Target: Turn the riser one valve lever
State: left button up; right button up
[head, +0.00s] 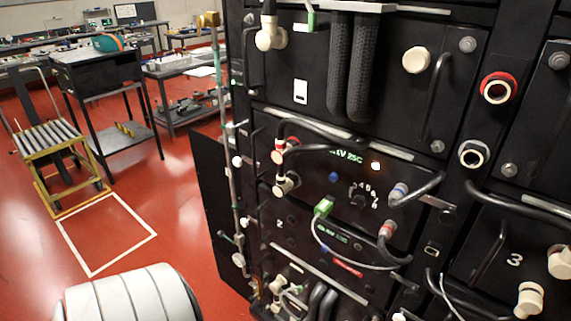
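A thin vertical riser pipe (222,110) runs up the left edge of the black battery rack (320,130). A brass-coloured fitting (208,19) sits at its top, near the upper edge of the picture. Small pale fittings sit along the pipe lower down, one of them a round pale fitting (238,237). I cannot tell which of these parts is the riser one valve lever, and no riser label is readable. Neither of my grippers shows in the head view.
A black cart (98,66) and a yellow-framed roller stand (50,145) stand at the left. Red floor with a white outlined square (108,232) is open left of the rack.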

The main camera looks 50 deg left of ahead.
aim_at(220, 233)
jog(key=z, duration=0.45)
jog(key=j+z, duration=0.15)
jog(key=z, duration=1.2)
jog(key=k+j+z, duration=0.2)
jog(key=k+j, duration=1.2)
